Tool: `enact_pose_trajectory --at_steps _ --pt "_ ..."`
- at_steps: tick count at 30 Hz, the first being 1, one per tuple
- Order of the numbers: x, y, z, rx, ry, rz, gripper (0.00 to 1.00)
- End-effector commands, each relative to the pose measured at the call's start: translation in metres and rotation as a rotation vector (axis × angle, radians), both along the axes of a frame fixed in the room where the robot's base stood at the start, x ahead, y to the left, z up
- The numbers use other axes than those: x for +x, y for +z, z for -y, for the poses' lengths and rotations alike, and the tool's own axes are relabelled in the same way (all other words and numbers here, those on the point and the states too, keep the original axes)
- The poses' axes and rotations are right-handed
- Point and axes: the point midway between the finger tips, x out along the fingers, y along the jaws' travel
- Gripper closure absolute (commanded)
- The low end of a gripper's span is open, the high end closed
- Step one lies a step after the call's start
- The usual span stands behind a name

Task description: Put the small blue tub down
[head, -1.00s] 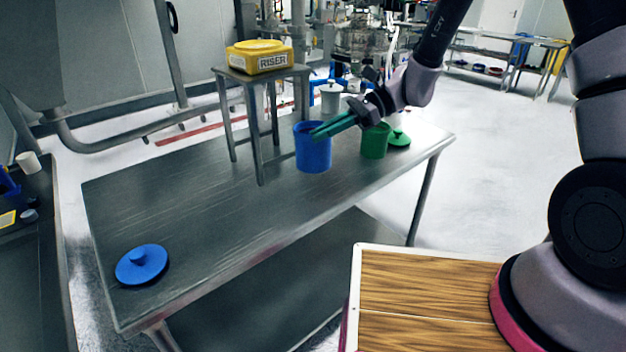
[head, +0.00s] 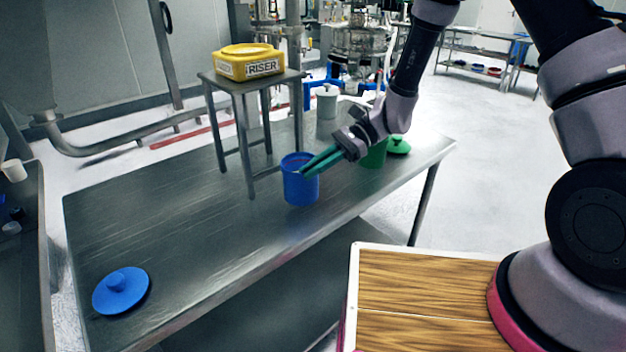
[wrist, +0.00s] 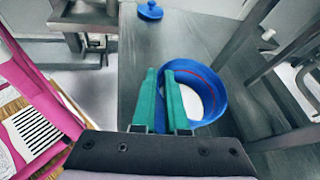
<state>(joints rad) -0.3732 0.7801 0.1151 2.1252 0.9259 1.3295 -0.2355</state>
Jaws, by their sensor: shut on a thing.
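The small blue tub (head: 301,187) is upright over the front part of the steel table (head: 180,230). My gripper (head: 309,168) reaches it from the upper right, its green fingers shut on the tub's wall at the rim. In the wrist view my gripper (wrist: 161,72) has one finger inside and one outside the wall of the blue tub (wrist: 220,92). Something white and a red line show inside it. I cannot tell whether its base touches the table. A blue lid (head: 121,291) lies at the table's near left.
A small stand (head: 250,84) bearing a yellow RISER block (head: 247,64) stands behind the tub. A green tub (head: 374,154), a green lid (head: 398,145) and a grey lidded container (head: 327,103) are to the right and back. The table's left half is mostly clear.

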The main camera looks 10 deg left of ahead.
Motion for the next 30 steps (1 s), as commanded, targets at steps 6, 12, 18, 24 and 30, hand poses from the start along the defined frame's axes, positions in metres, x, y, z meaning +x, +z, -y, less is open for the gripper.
enact_pose_trajectory --at_steps 6,12,18,24,30 --pt "0.0 -0.03 0.0 -0.001 0.0 -0.002 1.0" --pt "0.0 -0.029 0.0 0.0 0.0 0.0 1.0" --pt "0.0 -0.032 0.0 -0.001 -0.001 0.0 0.66" --pt "0.0 -0.032 0.0 -0.002 0.0 0.0 0.59" --pt "0.0 -0.028 0.0 -0.001 0.001 0.0 0.59"
